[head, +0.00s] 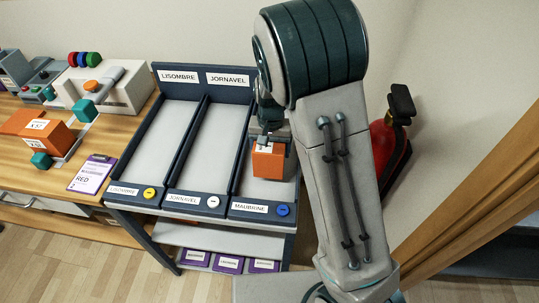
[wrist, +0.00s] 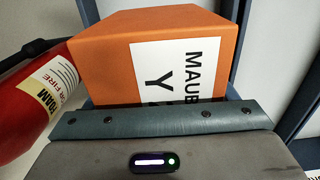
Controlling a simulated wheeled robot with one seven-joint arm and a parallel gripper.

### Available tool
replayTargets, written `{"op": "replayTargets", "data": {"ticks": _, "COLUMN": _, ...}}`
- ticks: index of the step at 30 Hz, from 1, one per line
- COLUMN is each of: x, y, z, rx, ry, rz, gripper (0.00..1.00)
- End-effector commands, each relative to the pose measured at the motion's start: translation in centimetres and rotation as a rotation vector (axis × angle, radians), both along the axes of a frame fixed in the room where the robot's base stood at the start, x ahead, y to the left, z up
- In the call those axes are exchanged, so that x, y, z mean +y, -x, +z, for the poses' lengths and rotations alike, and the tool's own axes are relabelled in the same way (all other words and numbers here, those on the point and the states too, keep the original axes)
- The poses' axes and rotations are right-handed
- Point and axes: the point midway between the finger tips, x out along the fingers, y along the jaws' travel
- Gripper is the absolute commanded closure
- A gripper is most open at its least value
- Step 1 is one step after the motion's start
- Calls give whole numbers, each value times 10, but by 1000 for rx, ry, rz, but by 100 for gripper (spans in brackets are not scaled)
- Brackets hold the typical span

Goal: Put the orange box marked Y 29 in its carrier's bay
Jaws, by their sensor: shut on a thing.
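The orange box (head: 267,163) is held in my gripper (head: 270,141) over the right-hand bay (head: 262,190), whose front label reads MAUBRINE. I cannot tell whether its underside touches the bay floor. In the wrist view the orange box (wrist: 110,60) fills the middle, and its white label shows "MAUB" and "Y", the rest cut off or hidden. My gripper is shut on it, and its grey and teal body hides the box's lower part there. The other two bays, LISOMBRE (head: 160,140) and JORNAVEL (head: 205,150), are empty.
Other orange boxes (head: 48,140) marked X 57 stand on the wooden bench at left, near a clipboard (head: 92,174) reading RED. A red fire extinguisher (head: 388,148) is right of the rack. It also shows in the wrist view (wrist: 30,110). Dark dividers separate the bays.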

Motion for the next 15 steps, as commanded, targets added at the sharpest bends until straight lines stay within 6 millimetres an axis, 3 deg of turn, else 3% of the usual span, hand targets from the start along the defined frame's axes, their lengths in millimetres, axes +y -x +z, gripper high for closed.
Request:
{"op": "replayTargets", "data": {"ticks": 4, "x": 3, "y": -4, "z": -5, "rx": 0, "ry": 0, "rz": 0, "gripper": 54}}
{"op": "replayTargets", "data": {"ticks": 10, "x": 2, "y": -4, "z": -33, "rx": 3, "ry": 1, "rz": -1, "gripper": 54}}
{"op": "replayTargets", "data": {"ticks": 15, "x": 3, "y": -4, "z": -43, "rx": 0, "ry": 0, "rz": 1, "gripper": 54}}
